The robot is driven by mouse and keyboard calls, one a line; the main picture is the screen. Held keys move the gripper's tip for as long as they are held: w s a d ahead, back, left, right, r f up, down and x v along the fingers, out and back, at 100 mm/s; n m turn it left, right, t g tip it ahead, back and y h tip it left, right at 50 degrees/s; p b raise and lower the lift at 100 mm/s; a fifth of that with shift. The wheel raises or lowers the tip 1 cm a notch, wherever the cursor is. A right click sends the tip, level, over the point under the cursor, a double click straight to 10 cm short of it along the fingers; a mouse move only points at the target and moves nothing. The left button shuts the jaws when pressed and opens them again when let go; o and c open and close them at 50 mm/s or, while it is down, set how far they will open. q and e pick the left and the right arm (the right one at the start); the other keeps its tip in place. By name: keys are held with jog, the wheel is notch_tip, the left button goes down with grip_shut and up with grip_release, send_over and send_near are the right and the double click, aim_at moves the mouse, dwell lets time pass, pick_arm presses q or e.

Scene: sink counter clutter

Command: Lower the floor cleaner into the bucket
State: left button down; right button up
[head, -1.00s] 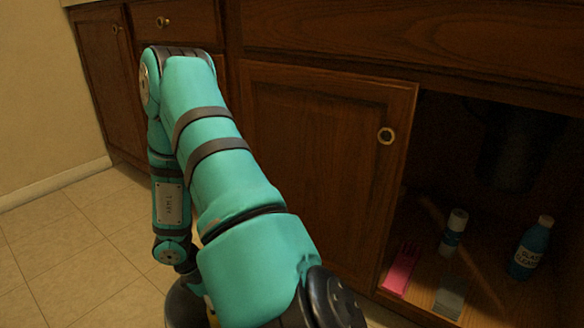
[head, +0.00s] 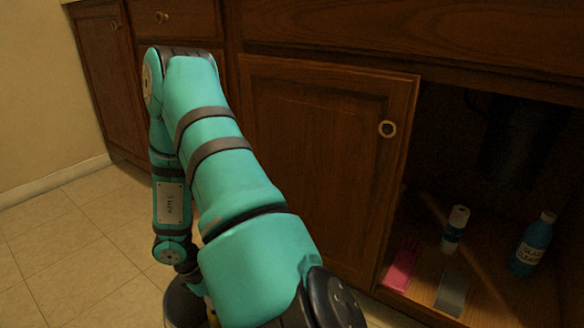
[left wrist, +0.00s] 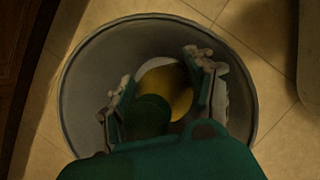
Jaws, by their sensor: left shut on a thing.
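In the left wrist view my left gripper (left wrist: 163,97) points down into the grey round bucket (left wrist: 82,85). Its fingers are shut on the floor cleaner (left wrist: 179,88), a yellow thing with a dark green part at its near end. From above, the floor cleaner lies within the bucket's rim. I cannot tell whether it touches the bottom. In the head view the dark bucket (head: 180,302) stands on the floor at the bottom edge, partly hidden by my left arm. A small yellow bit of the cleaner (head: 212,318) shows there. My right gripper is not in view.
The open cabinet on the right holds a pink item (head: 401,268), a white-and-blue canister (head: 454,230), a grey block (head: 452,291) and a blue glass cleaner bottle (head: 532,245). Tiled floor (head: 75,250) is clear at left.

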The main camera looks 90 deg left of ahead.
pick_arm(q)
jog(key=shift+f+b, duration=0.45)
dwell(0.4)
jog(key=shift+c, duration=1.8)
grip_release()
jog(key=v, duration=1.2)
